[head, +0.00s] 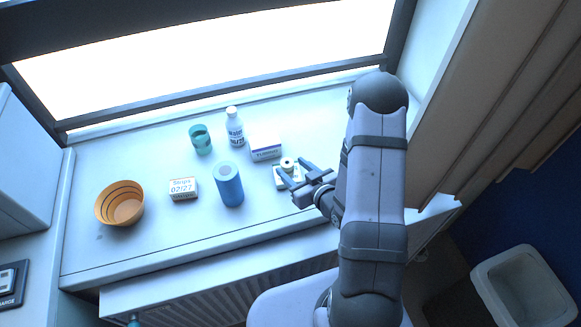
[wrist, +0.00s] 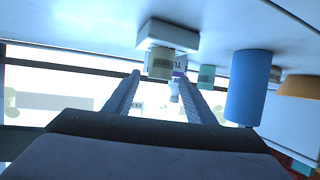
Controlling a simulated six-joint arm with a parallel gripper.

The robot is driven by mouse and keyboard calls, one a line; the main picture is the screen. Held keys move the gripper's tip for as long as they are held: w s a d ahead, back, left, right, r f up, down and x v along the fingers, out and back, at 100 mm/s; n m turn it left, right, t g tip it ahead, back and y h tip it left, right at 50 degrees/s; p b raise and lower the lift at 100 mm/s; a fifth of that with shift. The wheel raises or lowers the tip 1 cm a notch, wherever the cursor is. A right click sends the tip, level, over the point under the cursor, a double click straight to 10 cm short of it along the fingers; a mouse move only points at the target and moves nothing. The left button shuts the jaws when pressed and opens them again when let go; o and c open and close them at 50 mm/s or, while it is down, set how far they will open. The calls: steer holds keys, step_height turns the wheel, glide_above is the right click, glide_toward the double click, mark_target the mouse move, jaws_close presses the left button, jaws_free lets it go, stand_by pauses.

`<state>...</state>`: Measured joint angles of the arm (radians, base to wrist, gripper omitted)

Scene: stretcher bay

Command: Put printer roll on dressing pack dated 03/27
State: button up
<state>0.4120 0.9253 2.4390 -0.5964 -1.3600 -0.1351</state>
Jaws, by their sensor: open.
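A small white roll (head: 287,162), likely the printer roll, stands on a low white pack (head: 279,183) at the right of the counter. In the wrist view, where the scene appears upside down, the roll (wrist: 160,62) touches the white pack (wrist: 168,33). My gripper (head: 295,171) is open, its fingers pointing at the roll. In the wrist view the roll shows beyond and between the fingertips (wrist: 158,76), apparently not gripped. The white pack's date is not readable. A box with an orange edge (head: 184,189) reads 02/27. I cannot make out a 03/27 label.
A blue cylinder (head: 229,185) stands left of my gripper. A white bottle (head: 234,128), a purple-marked box (head: 265,146) and a teal cup (head: 201,140) stand behind. An orange bowl (head: 119,204) is at the left. The counter's front strip is clear.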

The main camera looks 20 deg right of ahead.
steer(key=shift+p+v, duration=0.9)
steer(key=shift+v, duration=1.75)
steer(key=shift+w+d+f+n+g+h, duration=0.2)
steer(key=shift+f+n+g+h, duration=0.1)
steer(key=shift+f+g, duration=0.4)
steer(key=shift+s+d+g+h, duration=0.15)
steer(key=shift+d+g+h, duration=0.3)
steer(key=shift+g, duration=0.65)
steer(key=s+a+r+m+g, duration=0.1)
steer(key=s+a+r+g, duration=0.2)
steer(key=s, duration=0.5)
steer(key=s+a+r+m+g+h, duration=0.1)
steer(key=s+a+r+m+g, duration=0.1)
steer(key=s+r+g, duration=0.4)
steer(key=s+a+r, duration=0.1)
steer(key=s, duration=0.1)
steer(key=shift+s, duration=0.35)
